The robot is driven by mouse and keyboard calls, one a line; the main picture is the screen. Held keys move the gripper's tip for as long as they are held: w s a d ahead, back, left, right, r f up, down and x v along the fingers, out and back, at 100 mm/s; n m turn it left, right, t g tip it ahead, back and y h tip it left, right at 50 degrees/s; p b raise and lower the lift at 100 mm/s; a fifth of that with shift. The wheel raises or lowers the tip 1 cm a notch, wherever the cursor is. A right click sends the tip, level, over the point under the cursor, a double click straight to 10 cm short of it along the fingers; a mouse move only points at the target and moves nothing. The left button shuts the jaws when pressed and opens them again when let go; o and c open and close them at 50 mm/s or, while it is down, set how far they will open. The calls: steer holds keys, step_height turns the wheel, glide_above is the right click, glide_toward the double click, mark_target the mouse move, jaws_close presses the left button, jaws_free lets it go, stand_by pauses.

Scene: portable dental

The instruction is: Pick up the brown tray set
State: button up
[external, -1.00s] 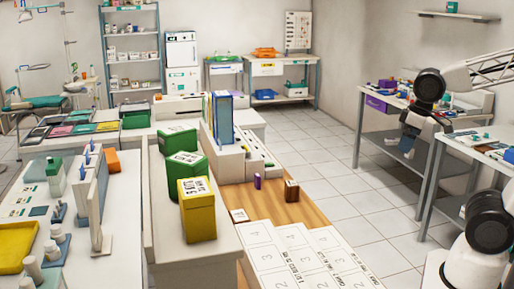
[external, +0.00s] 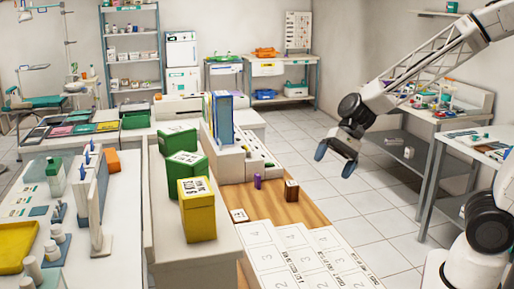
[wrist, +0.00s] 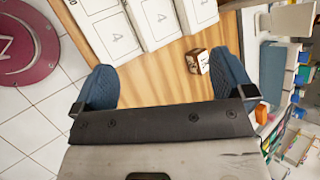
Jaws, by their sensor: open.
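A small brown block with a white, marked top (external: 291,190) stands on the wooden surface beyond the numbered white cards. It is the likeliest brown tray set, but its label is too small to read. In the wrist view a brown block with white markings (wrist: 197,61) shows between the fingers, nearer the right one. My gripper (external: 336,160) is open and empty, with blue fingertips. It hangs in the air to the right of the block and higher. Both fingers of my gripper also show in the wrist view (wrist: 164,82), apart from the block.
Numbered white cards (external: 290,248) cover the near part of the wooden counter (external: 290,212). A small purple item (external: 257,181) stands left of the block. A yellow box (external: 198,210) and green boxes (external: 186,167) stand further left. A white box (external: 239,215) lies nearby.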

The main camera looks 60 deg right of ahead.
steer(key=w+a+f+m+t+y, duration=0.35)
steer(key=w+f+m, duration=0.5)
steer(key=w, duration=0.55)
steer(key=m+t+h, duration=0.2)
steer(key=m+t, duration=0.1)
steer(key=m, duration=0.5)
glide_toward(239, 219)
steer(key=shift+w+d+f+n, duration=0.15)
steer(key=shift+w+f+n, duration=0.1)
steer(key=shift+w+f, duration=0.6)
steer(key=shift+w+f+m+t, duration=0.25)
steer(key=shift+w+f+m, duration=0.1)
steer(key=shift+f+m, duration=0.05)
steer(key=shift+x, duration=1.2)
steer(key=shift+x, duration=2.65)
steer(key=shift+c, duration=0.5)
